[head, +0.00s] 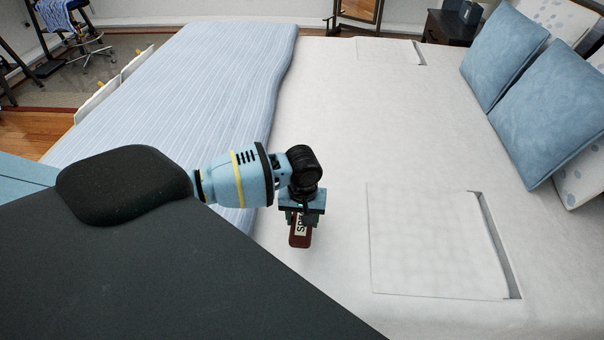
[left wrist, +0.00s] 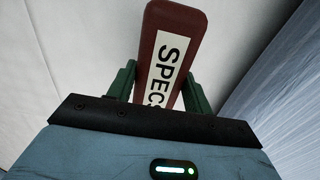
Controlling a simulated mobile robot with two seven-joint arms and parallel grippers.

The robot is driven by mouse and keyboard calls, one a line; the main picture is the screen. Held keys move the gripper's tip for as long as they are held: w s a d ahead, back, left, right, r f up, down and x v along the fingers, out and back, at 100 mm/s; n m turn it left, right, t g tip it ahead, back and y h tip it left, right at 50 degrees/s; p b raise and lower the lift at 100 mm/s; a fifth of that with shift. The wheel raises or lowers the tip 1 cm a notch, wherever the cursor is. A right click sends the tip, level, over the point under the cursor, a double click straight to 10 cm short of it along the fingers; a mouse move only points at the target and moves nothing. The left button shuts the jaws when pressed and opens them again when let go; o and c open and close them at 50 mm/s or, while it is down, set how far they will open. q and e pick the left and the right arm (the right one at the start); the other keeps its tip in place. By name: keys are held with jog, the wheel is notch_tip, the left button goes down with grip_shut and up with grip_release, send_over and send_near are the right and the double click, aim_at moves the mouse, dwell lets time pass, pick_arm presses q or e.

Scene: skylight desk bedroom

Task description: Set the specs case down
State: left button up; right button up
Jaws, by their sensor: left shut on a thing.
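The specs case (head: 299,240) is a dark red-brown slim case with a white label reading "SPECS". It also shows in the left wrist view (left wrist: 183,30), its far end sticking out past the fingers. My left gripper (head: 304,216) has green fingers shut on the case from both sides, seen clearly in the left wrist view (left wrist: 165,88). The case is over the white bed surface (head: 330,120), beside the edge of the striped blanket. I cannot tell whether it touches the bed. My right gripper is not in view.
A blue striped blanket (head: 190,70) covers the left part of the bed. A flat white square panel (head: 435,245) lies right of the gripper, with another at the far end. Blue pillows (head: 555,110) lean at the right. White bed around the case is clear.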

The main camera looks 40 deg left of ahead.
pick_arm(q)
jog(key=f, duration=0.2)
jog(key=a+f, duration=0.1)
jog(key=shift+w, duration=0.35)
jog(key=shift+f+b, duration=0.3)
jog(key=shift+d, duration=0.1)
jog(key=shift+f, duration=0.2)
jog(key=o, duration=1)
jog(key=shift+r, duration=0.15)
